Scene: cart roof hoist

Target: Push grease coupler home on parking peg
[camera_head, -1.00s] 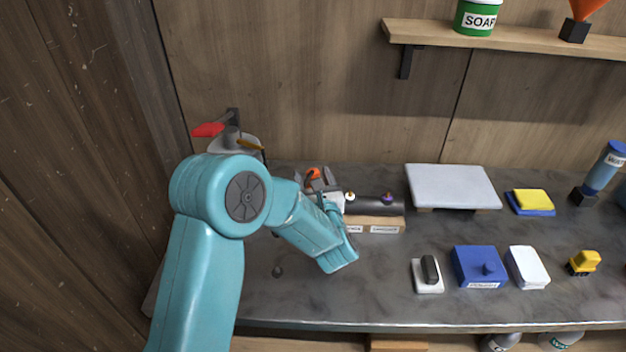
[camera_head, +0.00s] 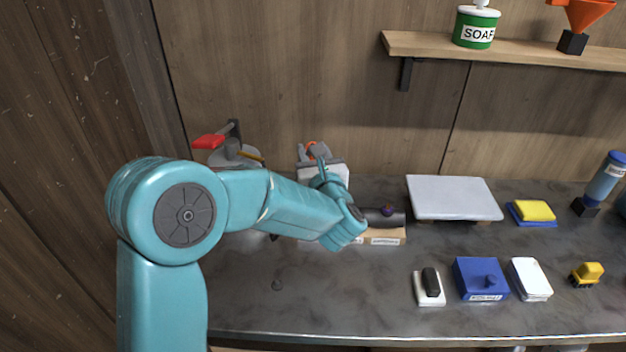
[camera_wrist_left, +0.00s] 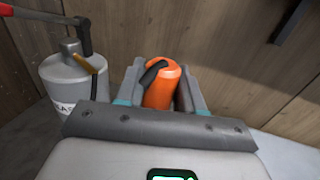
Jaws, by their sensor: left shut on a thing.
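My left gripper (camera_head: 312,152) is shut on an orange cylindrical piece with a black lever, which I take for the grease coupler (camera_wrist_left: 165,88). In the left wrist view it sits between the two grey fingers. In the head view only a bit of orange shows between the fingertips, in front of the back wall. I cannot make out the parking peg. My right gripper is not in view.
A grey canister (camera_wrist_left: 78,82) with a red handle (camera_head: 208,141) stands left of the gripper. A grey slab (camera_head: 453,197), a yellow-and-blue sponge (camera_head: 533,211) and a blue box (camera_head: 480,279) are to the right. A shelf (camera_head: 500,51) is above.

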